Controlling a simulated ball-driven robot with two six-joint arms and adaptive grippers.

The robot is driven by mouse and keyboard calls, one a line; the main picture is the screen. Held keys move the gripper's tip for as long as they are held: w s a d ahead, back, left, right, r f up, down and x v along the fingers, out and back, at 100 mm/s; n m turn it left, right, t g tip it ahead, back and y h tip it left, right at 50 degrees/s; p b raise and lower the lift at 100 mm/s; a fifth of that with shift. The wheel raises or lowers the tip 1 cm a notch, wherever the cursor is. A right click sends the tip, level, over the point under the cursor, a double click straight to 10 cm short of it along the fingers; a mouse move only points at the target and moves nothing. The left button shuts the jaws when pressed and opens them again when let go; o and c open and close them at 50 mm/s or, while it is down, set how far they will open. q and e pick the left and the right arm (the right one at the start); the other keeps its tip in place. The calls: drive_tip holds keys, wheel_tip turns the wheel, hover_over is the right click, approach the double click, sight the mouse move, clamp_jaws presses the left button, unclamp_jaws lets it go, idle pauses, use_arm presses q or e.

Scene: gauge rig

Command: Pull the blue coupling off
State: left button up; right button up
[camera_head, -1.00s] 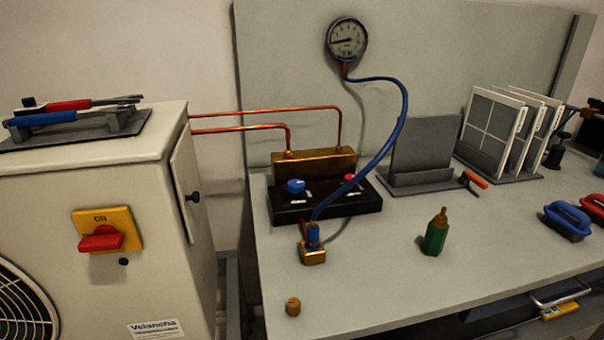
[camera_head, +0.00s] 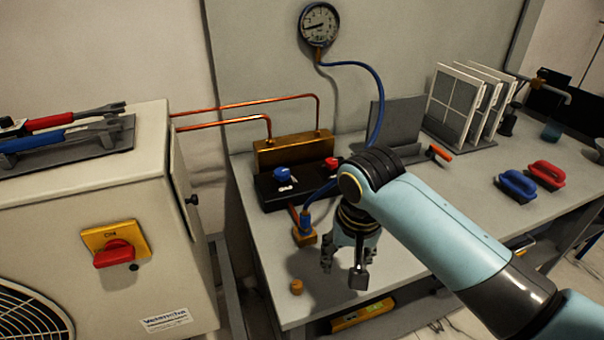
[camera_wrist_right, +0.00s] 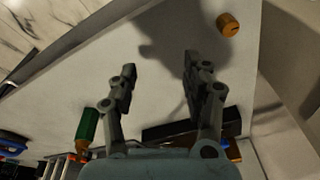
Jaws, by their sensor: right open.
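The blue coupling (camera_head: 306,221) is on the brass fitting (camera_head: 305,238) at the front of the black manifold base, with the blue hose running up from it to the gauge (camera_head: 319,24). My right gripper (camera_head: 343,272) is open and empty, pointing down over the bench, to the right of the coupling and apart from it. In the right wrist view its two fingers (camera_wrist_right: 160,76) are spread with only bench between them. In that view a small blue and brass part shows at the lower right, mostly behind a finger. My left gripper is not in view.
A small brass cap (camera_head: 297,287) lies on the bench in front of the fitting. The manifold (camera_head: 290,150) has blue and red knobs. A green bottle (camera_wrist_right: 86,128) shows in the wrist view.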

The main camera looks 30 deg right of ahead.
sight(305, 214)
drive_tip(key=w+r+m, duration=0.3)
drive_tip(key=w, duration=0.1)
drive_tip(key=w+r+m+g+p, duration=0.1)
drive_tip(key=w+r+m, duration=0.2)
drive_tip(key=w, duration=0.2)
drive_tip(key=w+r+m, duration=0.2)
drive_tip(key=w+m, duration=0.2)
drive_tip(key=shift+w+d+r+g+y, duration=0.2)
drive_tip(key=shift+w+r+g+y, duration=0.1)
drive_tip(key=shift+w+r, duration=0.1)
wheel_tip(305, 214, down, 10)
drive_tip(key=shift+s+f, duration=0.1)
drive_tip(key=shift+f, duration=0.15)
drive_tip(key=shift+c, duration=0.4)
clamp_jaws()
